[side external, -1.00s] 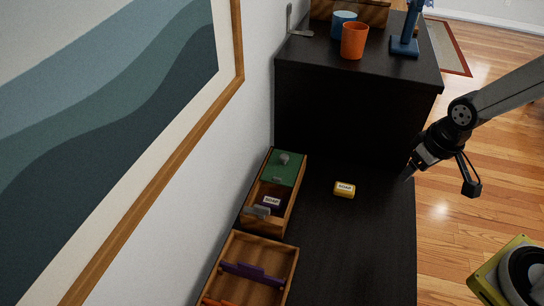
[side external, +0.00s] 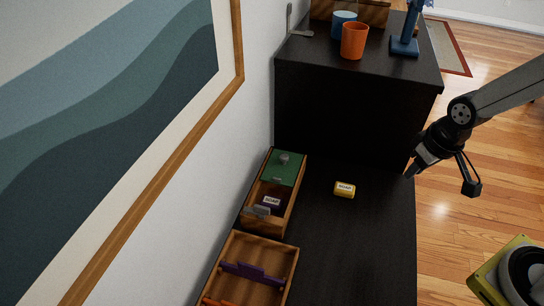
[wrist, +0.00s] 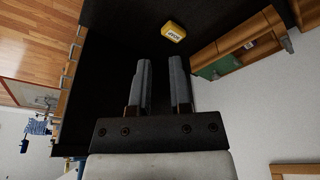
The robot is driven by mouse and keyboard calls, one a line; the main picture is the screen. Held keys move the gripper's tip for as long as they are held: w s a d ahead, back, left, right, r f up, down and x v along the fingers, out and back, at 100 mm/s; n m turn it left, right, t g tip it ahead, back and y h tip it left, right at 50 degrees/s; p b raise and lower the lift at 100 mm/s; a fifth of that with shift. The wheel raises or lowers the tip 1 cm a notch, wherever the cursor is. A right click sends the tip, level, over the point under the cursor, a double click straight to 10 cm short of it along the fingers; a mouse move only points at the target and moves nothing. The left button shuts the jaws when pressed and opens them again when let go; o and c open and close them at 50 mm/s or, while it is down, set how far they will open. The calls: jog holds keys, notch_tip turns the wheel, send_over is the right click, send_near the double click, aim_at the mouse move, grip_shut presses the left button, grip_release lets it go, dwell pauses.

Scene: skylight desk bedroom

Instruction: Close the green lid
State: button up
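The green lid (side external: 287,170) covers the far part of a wooden box (side external: 249,223) against the wall, with a grey knob on it. The near part of the box is open, and a dark soap with a white label (side external: 271,202) lies inside. The green lid also shows in the wrist view (wrist: 219,68), at the right. My gripper (side external: 409,175) is at the right edge of the dark desk, apart from the box and lid. In the wrist view my gripper (wrist: 161,62) has its two fingers spread with nothing between them.
A yellow soap (side external: 344,189) lies on the desk between the box and my gripper. A second wooden tray (side external: 291,262) with a purple divider stands nearer. A raised dark cabinet (side external: 350,80) at the back holds an orange cup (side external: 354,40) and a blue cup (side external: 340,18).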

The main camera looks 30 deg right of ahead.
jog(key=shift+w, duration=0.35)
grip_shut()
jog(key=w+a+f+n+y, duration=0.2)
jog(key=w+a+y, duration=0.1)
jog(key=w, duration=1)
jog(key=w+a+f+n+y, duration=0.2)
jog(key=w+a+y, duration=0.1)
jog(key=w, duration=1)
jog(key=shift+a+f+n, duration=0.15)
jog(key=shift+f+n, duration=0.15)
